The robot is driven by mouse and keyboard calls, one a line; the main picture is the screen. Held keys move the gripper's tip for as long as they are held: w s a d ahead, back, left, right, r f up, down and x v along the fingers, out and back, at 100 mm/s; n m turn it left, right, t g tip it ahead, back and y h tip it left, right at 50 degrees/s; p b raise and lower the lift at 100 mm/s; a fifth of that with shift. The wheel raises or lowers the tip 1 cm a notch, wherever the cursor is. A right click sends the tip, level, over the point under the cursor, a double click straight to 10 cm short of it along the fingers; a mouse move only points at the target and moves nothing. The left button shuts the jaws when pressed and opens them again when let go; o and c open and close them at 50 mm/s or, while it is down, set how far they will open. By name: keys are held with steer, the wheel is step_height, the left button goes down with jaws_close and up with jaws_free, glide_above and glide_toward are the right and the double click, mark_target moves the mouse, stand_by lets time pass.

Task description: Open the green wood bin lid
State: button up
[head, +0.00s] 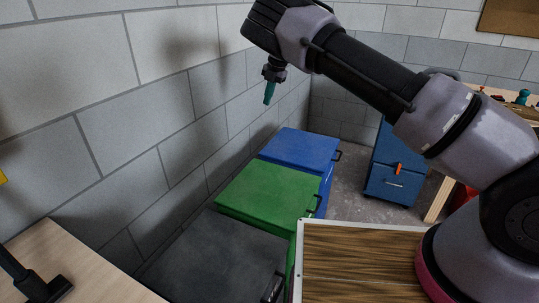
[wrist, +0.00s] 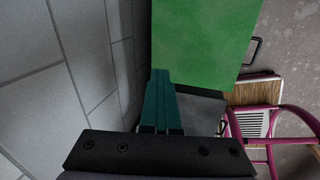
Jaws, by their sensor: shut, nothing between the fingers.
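The green wood bin lid (head: 268,191) is shut and lies flat, between a blue bin and a dark grey bin along the block wall. A dark handle (head: 315,205) is on its right edge. In the wrist view the green lid (wrist: 207,40) fills the upper middle, with its handle (wrist: 252,50) at its right edge. My gripper (head: 269,95) is shut and empty, pointing down, high above the bins near the wall. Its teal fingers (wrist: 158,80) are together in the wrist view, apart from the lid.
The blue bin (head: 302,147) stands behind the green one and the dark grey bin (head: 215,262) in front. A wood-grain top (head: 360,262) is close on the right. A pale table (head: 75,262) is at lower left. The block wall (head: 160,120) runs along the left.

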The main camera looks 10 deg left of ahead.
steer(key=o, duration=0.4)
steer(key=shift+a, duration=0.15)
steer(key=v, duration=0.8)
steer(key=shift+s, duration=0.1)
stand_by(0.8)
